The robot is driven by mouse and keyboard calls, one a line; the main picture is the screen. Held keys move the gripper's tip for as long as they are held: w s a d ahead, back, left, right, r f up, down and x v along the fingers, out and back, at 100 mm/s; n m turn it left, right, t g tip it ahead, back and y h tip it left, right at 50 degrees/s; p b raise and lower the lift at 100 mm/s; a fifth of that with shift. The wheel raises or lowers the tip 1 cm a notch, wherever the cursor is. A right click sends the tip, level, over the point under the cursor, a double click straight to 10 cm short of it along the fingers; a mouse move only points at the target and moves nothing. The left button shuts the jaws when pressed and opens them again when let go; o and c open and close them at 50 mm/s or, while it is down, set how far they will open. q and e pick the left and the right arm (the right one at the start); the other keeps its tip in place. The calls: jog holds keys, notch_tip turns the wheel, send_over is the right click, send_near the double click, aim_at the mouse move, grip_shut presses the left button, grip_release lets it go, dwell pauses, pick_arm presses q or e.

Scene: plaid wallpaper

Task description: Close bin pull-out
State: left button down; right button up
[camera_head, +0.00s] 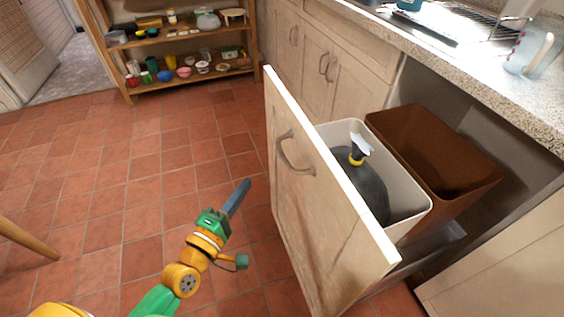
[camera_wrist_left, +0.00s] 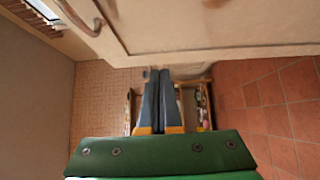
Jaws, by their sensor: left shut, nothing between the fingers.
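The bin pull-out (camera_head: 322,215) is out from the cabinet run in the head view. Its pale wooden front has a curved handle (camera_head: 294,154). Behind the front stand a white bin (camera_head: 403,218) with a dark bag in it and a brown bin (camera_head: 432,150). My left gripper (camera_head: 244,184) is in front of and to the left of the panel, apart from it in the picture. In the left wrist view its blue fingers (camera_wrist_left: 159,84) are together with nothing between them. The panel (camera_wrist_left: 210,22) and part of its handle show along the top there. My right gripper is not in view.
A granite counter (camera_head: 440,70) with a sink and a clear jug (camera_head: 533,52) runs above the cabinets. A wooden shelf (camera_head: 185,81) with dishes stands at the back. A wooden leg (camera_head: 28,238) is at the left. The tiled floor (camera_head: 110,190) between is clear.

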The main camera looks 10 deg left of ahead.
pick_arm(q)
jog(key=w+d, duration=0.5)
jog(key=w, duration=0.5)
jog(key=shift+w, duration=0.2)
